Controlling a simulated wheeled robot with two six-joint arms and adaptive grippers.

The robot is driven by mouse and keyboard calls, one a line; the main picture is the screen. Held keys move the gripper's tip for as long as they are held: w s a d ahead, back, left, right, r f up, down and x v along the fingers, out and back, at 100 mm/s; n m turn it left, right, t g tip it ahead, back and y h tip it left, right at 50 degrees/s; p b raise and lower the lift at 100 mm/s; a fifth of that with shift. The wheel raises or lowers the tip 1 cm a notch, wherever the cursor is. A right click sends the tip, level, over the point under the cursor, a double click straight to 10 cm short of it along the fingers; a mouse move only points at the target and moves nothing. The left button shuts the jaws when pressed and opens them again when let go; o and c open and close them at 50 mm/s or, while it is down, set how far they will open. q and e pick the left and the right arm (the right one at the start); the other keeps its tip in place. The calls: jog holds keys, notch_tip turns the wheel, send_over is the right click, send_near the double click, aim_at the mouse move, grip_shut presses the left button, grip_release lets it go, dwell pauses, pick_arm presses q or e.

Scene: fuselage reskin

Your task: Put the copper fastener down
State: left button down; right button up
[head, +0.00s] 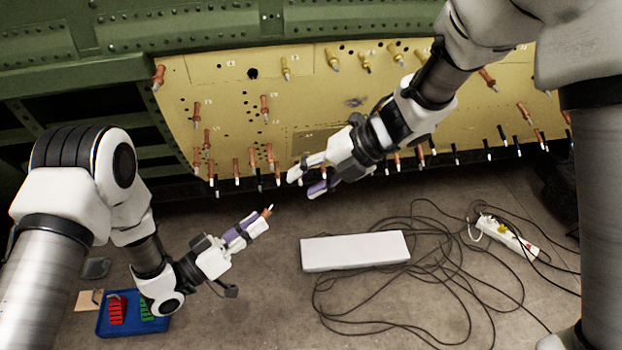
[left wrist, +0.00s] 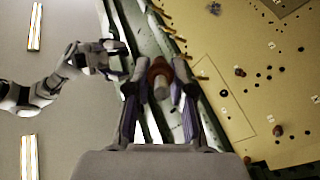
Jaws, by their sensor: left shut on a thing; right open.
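In the left wrist view the copper fastener (left wrist: 159,72) sits between the two fingers of my left gripper (left wrist: 159,90). My right gripper (head: 302,184) is open and empty, close to the panel's lower edge. It also shows at the left of the left wrist view (left wrist: 110,62). Several copper fasteners stand in the yellow panel (head: 330,95).
A blue tray (head: 158,327) with red and green pieces lies on the floor at the lower left. A white box (head: 354,251) lies on the floor in the middle. Black cables (head: 440,280) and a power strip (head: 508,237) lie to its right. Green fuselage frame (head: 200,25) surrounds the panel.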

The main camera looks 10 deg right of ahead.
jog(key=x, duration=1.2)
jog(key=shift+d, duration=0.1)
grip_shut()
pick_arm(q)
jog(key=c, duration=0.9)
grip_release()
jog(key=shift+c, duration=0.2)
